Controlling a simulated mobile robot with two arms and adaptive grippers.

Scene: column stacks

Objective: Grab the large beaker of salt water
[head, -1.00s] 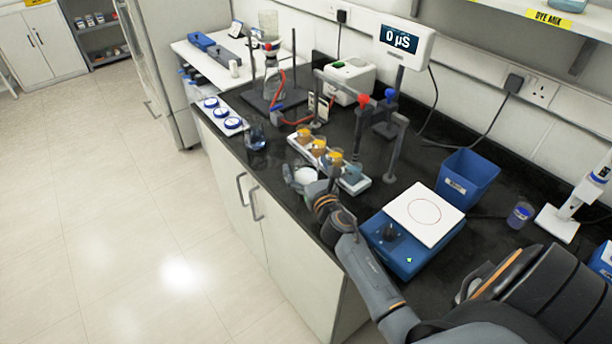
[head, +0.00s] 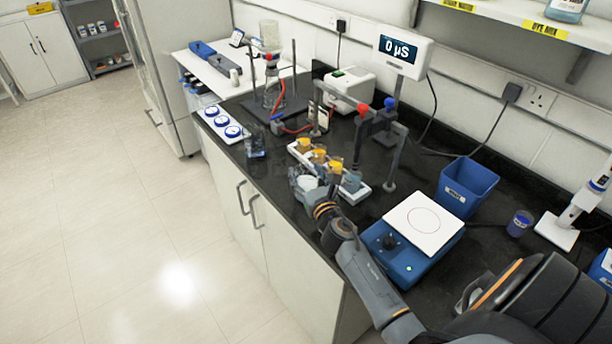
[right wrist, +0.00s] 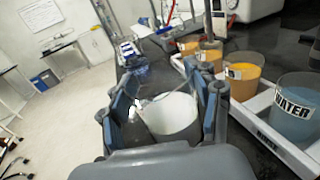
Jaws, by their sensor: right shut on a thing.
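My right gripper (head: 306,184) is at the front edge of the black bench, beside the beaker rack. It is shut on a whitish, wide-mouthed beaker (right wrist: 172,118), with a finger on each side in the right wrist view. No label shows on this beaker, so I cannot tell from writing that it holds salt water. In the head view the beaker's pale top (head: 308,182) shows between the fingers. My left gripper is not in view.
A white rack (head: 361,193) behind the gripper holds several orange beakers (right wrist: 243,75) and a blue "WATER" beaker (right wrist: 296,107). Another clear beaker (head: 256,144) stands further left. A blue scale (head: 408,265) and blue bin (head: 467,187) are to the right.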

